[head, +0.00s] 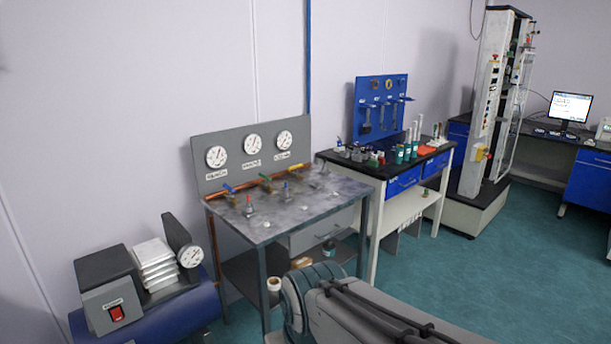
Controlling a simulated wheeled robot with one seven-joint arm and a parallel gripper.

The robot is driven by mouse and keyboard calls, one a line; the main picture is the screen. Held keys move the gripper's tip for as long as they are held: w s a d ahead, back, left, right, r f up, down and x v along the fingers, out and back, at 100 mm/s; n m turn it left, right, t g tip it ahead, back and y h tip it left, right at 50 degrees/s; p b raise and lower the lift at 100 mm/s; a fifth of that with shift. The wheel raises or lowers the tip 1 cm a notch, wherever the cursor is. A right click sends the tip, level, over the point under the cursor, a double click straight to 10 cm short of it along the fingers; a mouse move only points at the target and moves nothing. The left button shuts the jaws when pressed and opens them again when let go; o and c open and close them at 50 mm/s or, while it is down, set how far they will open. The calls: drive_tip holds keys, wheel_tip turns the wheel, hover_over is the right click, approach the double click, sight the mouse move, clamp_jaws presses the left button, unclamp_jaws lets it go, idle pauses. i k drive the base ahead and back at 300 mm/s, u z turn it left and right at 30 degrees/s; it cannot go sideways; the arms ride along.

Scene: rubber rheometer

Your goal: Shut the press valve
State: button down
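A grey metal bench (325,209) carries a grey back panel (236,147) with three round gauges. A small label sits under each gauge, too small to read surely. I cannot tell which one is the press valve, or whether any is open or shut. My grey arm crosses the bottom of the picture; my gripper is out of view.
A blue compressor (185,315) with a red switch and a gauge stands left of the bench. To the right, a black-topped table (440,154) holds bottles before a blue tool board (380,90). A tall testing machine (490,110) stands farther right. Green floor is clear at right.

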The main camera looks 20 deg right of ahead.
sight(269, 178)
drive_tip(key=z, duration=0.25)
drive_tip(key=k, duration=0.3)
drive_tip(key=z, duration=0.85)
drive_tip(key=i, duration=1.15)
drive_tip(key=z, duration=0.35)
drive_tip(key=i, duration=1.3)
drive_tip(key=u, duration=1.3)
drive_tip(key=i, duration=0.8)
drive_tip(key=u, duration=0.8)
